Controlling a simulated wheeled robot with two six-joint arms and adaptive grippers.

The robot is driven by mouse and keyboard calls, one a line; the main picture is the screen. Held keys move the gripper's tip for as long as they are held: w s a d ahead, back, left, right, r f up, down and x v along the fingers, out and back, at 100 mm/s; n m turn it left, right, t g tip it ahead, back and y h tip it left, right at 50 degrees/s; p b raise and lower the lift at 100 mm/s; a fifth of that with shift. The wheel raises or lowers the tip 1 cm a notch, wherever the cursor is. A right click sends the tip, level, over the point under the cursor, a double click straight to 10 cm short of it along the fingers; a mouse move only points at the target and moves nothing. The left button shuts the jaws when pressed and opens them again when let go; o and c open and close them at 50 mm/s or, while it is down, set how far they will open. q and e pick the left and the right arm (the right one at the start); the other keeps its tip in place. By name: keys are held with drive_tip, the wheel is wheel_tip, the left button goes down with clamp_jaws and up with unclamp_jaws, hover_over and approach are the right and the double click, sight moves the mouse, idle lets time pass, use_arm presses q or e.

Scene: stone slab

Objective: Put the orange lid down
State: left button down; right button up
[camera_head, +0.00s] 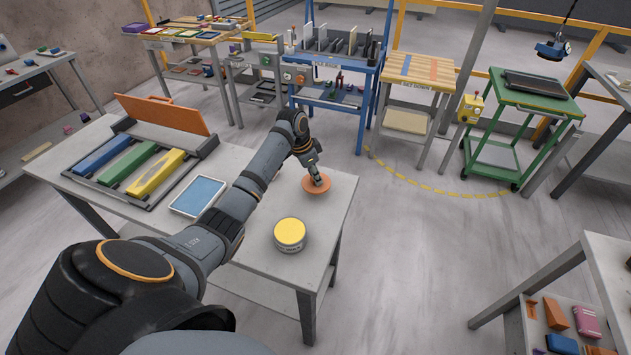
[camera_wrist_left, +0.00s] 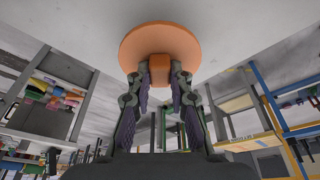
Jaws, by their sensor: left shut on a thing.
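The orange lid (camera_head: 316,184) is a round disc at the right end of the grey slab table (camera_head: 335,228), close to its far edge. My left gripper (camera_head: 317,180) is over the lid and shut on its raised knob. In the left wrist view the fingers (camera_wrist_left: 159,75) close on both sides of the knob of the lid (camera_wrist_left: 160,38). The lid looks very near the slab, but I cannot tell whether it touches. My right gripper is not in view.
A yellow-topped round tin (camera_head: 290,235) stands nearer on the same table. A blue-and-white tablet (camera_head: 198,196) and an open case (camera_head: 145,170) with blue, green and yellow blocks lie to the left. Bare slab surrounds the lid. A blue rack (camera_head: 335,75) stands behind.

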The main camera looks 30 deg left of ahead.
use_arm(q)
drive_tip(key=shift+w+f, duration=0.2)
drive_tip(key=shift+f, duration=0.05)
wheel_tip(320, 180, down, 2)
drive_tip(key=shift+f+p, duration=0.25)
drive_tip(key=shift+p, duration=0.35)
drive_tip(key=shift+f, duration=0.3)
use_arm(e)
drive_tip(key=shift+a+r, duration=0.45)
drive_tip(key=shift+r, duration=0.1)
use_arm(q)
drive_tip(key=c, duration=1.2)
unclamp_jaws()
drive_tip(key=shift+f, duration=0.1)
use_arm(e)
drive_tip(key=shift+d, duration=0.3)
